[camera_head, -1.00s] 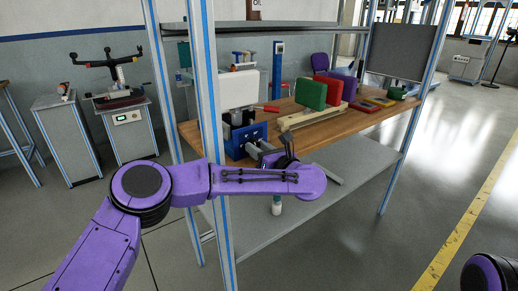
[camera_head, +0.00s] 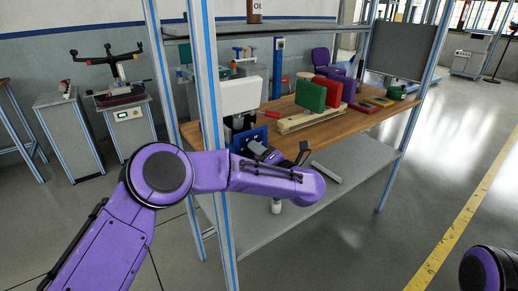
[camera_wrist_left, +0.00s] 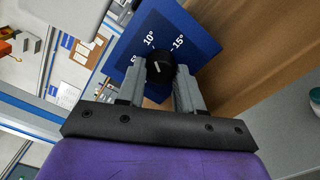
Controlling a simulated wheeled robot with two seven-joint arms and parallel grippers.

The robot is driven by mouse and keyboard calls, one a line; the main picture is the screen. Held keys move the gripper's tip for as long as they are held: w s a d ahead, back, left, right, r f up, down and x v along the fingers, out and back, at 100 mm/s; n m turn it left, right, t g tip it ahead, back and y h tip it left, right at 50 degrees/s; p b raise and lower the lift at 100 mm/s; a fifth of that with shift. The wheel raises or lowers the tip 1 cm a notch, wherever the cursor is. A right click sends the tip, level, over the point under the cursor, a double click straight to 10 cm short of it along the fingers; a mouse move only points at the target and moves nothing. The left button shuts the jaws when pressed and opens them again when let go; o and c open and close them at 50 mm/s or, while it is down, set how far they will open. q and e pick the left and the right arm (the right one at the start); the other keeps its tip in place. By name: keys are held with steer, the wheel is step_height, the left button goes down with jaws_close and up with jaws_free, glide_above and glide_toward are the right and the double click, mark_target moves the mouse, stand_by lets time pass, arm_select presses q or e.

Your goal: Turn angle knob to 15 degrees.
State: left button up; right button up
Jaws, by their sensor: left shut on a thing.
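The angle knob (camera_wrist_left: 159,68) is black with a white pointer line and sits on a blue panel (camera_wrist_left: 190,38) printed with 5°, 10° and 15° marks in the left wrist view. My left gripper (camera_wrist_left: 161,72) is shut on the knob, one grey finger on each side of it. The pointer's exact reading is too small to tell. In the head view, the blue panel (camera_head: 240,142) shows on the bench, and my left forearm and gripper partly cover it; the knob is hidden there. My right gripper is out of view.
The panel stands near the front left of a wooden bench (camera_head: 350,124), close to a metal upright (camera_head: 211,100). A white block (camera_head: 241,95) is above the panel. Green (camera_head: 310,95) and red (camera_head: 329,91) blocks stand to the right. Floor in front is clear.

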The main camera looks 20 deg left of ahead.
arm_select(q)
steer(key=m+p, duration=0.1)
steer(key=m, duration=0.1)
steer(key=m+p, duration=0.1)
steer(key=m, duration=0.1)
steer(key=m+p, duration=0.1)
steer(key=m, duration=0.1)
steer(key=shift+r, duration=0.25)
steer(key=m+p, duration=0.2)
steer(key=m, duration=0.3)
steer(key=shift+f, duration=0.1)
steer(key=shift+m+p, duration=0.3)
steer(key=o, duration=1)
steer(key=shift+o, duration=0.2)
steer(key=b+v, duration=0.2)
steer(key=v, duration=0.8)
steer(key=shift+s+d, duration=0.2)
steer(key=shift+d, duration=0.1)
